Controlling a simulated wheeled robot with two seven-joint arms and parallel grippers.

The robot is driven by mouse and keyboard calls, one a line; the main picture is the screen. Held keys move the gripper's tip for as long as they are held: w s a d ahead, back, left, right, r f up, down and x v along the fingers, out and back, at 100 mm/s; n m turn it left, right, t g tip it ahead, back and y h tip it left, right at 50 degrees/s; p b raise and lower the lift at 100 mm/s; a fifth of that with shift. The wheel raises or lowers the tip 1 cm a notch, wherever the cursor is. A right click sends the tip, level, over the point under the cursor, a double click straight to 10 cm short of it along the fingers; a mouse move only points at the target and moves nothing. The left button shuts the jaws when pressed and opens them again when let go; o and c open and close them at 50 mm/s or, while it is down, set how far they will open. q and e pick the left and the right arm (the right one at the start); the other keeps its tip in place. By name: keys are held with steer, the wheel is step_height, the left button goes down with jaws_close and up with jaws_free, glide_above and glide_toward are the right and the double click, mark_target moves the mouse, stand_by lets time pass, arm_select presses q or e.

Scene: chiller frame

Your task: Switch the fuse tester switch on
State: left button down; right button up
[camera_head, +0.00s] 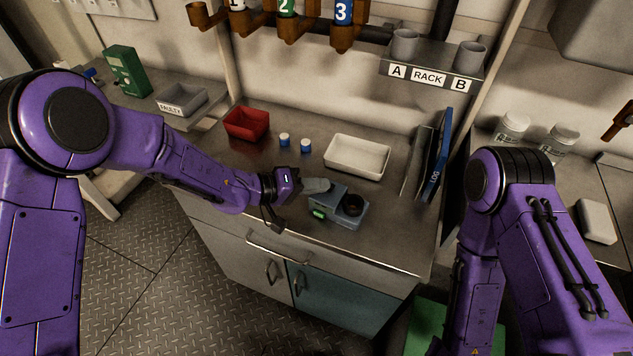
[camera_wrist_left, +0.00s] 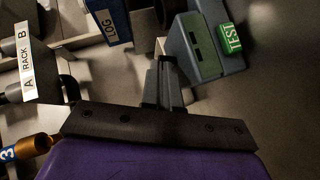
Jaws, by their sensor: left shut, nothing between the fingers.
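I cannot make out a separate switch lever. My left gripper (camera_head: 325,186) is shut and empty, with its fingertips (camera_wrist_left: 166,64) close beside the tester (camera_wrist_left: 203,55). I cannot tell whether they touch it. My right gripper is out of view.
A white tray (camera_head: 357,172), a red bin (camera_head: 246,137) and two small blue-and-white items (camera_head: 306,145) lie behind my left gripper. A blue LOG binder (camera_head: 440,155) stands at the right. A shelf marked RACK (camera_head: 428,76) hangs above. The counter's front strip is clear.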

arm_select(q)
steer(key=shift+r+p, duration=0.95)
steer(key=shift+p, duration=0.2)
steer(key=w+a+v, duration=0.1)
steer(key=w+v, duration=0.1)
steer(key=v, duration=1)
steer(key=shift+w+a+r+p, duration=0.2)
steer(key=shift+a+r+p, duration=0.1)
steer(key=shift+p, duration=0.1)
steer(key=shift+f, duration=0.1)
